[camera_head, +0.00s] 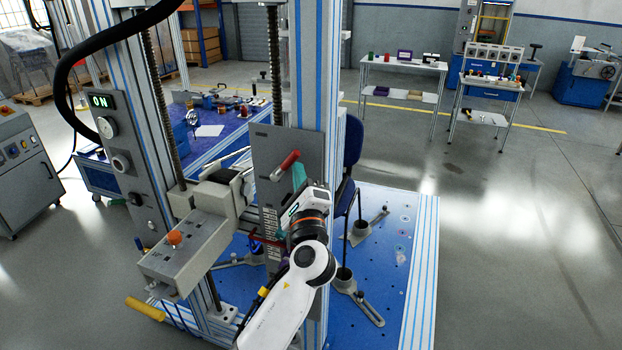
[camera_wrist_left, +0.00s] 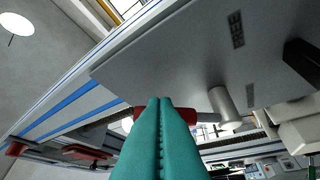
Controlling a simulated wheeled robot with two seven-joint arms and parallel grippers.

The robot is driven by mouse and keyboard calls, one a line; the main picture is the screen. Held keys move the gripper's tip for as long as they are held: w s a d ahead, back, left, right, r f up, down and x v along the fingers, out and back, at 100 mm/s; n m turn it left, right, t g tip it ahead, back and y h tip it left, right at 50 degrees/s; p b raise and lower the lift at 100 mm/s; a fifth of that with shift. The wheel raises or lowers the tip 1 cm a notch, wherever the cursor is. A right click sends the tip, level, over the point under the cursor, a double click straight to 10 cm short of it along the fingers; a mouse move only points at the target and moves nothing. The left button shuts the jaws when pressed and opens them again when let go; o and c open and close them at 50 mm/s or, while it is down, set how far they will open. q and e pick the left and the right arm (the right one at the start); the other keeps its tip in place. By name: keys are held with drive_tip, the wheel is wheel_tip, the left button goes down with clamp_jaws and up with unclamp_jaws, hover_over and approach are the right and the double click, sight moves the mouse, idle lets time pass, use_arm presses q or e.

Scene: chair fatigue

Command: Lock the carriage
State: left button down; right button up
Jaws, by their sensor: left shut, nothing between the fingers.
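A red-handled lever (camera_head: 285,165) stands out from a grey upright plate (camera_head: 262,145) on the rig's column, its handle tilted up to the right. In the left wrist view the plate (camera_wrist_left: 180,60) carries the word FREE, with a second label too small to read. My left gripper (camera_head: 299,174) has teal fingers, shut and empty, close to the right of the lever in the head view. In the left wrist view the fingertips (camera_wrist_left: 160,101) overlap the red handle (camera_wrist_left: 126,125); I cannot tell whether they touch. My right gripper is not in view.
A grey box with an orange knob (camera_head: 174,238) projects at the front left of the column. The blue base plate (camera_head: 395,290) bears chair-foot clamps and a dark blue chair (camera_head: 352,142). A black cable (camera_head: 62,75) arches at upper left. The floor on the right is clear.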

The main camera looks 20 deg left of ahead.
sight(286, 160)
use_arm(q)
drive_tip(key=a+r+n+g+p, duration=0.1)
drive_tip(key=n, duration=0.1)
drive_tip(key=a+r+n+g+p, duration=0.1)
drive_tip(key=n+p, duration=0.1)
drive_tip(key=shift+r, duration=0.15)
drive_tip(key=shift+a+r+n+g+p, duration=0.3)
drive_tip(key=shift+a+n+g+p, duration=0.1)
drive_tip(key=shift+n+g+p, duration=0.4)
drive_tip(key=shift+a+p, duration=0.4)
drive_tip(key=shift+p, duration=0.15)
drive_tip(key=shift+w, duration=0.1)
